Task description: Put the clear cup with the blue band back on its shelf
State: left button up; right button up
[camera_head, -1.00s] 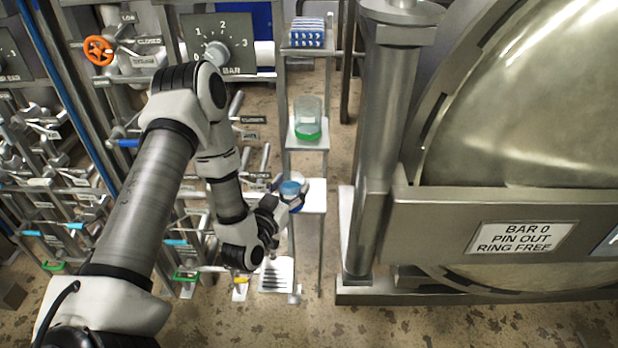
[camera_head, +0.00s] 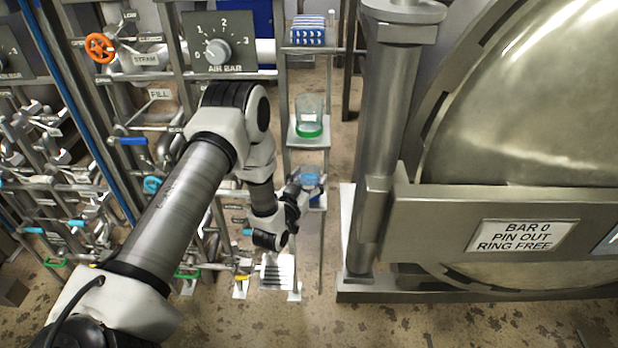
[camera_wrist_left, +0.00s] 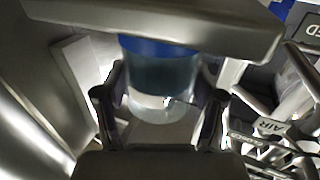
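The clear cup with the blue band (camera_head: 311,176) is at the lower shelf (camera_head: 318,203) of the narrow rack, below the green-banded cup. My left gripper (camera_head: 300,190) reaches it from the lower left and is shut on it. In the left wrist view the cup (camera_wrist_left: 160,75) stands between the two fingers (camera_wrist_left: 160,105), its blue band toward the top. A grey plate (camera_wrist_left: 160,20) crosses there and hides that end of the cup. I cannot tell whether the cup touches the shelf. My right gripper is not in view.
A clear cup with a green band (camera_head: 309,118) stands on the shelf above. A blue-and-white rack (camera_head: 308,33) is on the top shelf. A steel column (camera_head: 376,150) and the autoclave door (camera_head: 530,100) stand right; pipes and valves crowd the left. A white slotted plate (camera_head: 278,272) lies below.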

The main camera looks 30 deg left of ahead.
pick_arm(q)
jog(key=shift+r, duration=0.1)
jog(key=shift+r, duration=0.1)
jog(key=s+d, duration=0.2)
jog(key=s, duration=1)
jog(key=s+d+f+m+g+h, duration=0.1)
jog(key=s+d+f+g+h, duration=0.1)
jog(key=s+d+f+g, duration=0.5)
jog(key=s+d+f+g+h, duration=0.1)
jog(key=s+d+f+g, duration=0.3)
jog(key=f, duration=0.5)
jog(key=s+d+g+p, duration=0.1)
jog(key=s+g, duration=0.5)
jog(key=s, duration=0.8)
jog(key=shift+s+r+g+p, duration=0.3)
jog(key=shift+g+p, duration=0.1)
jog(key=shift+p, duration=0.1)
jog(key=shift+w, duration=0.1)
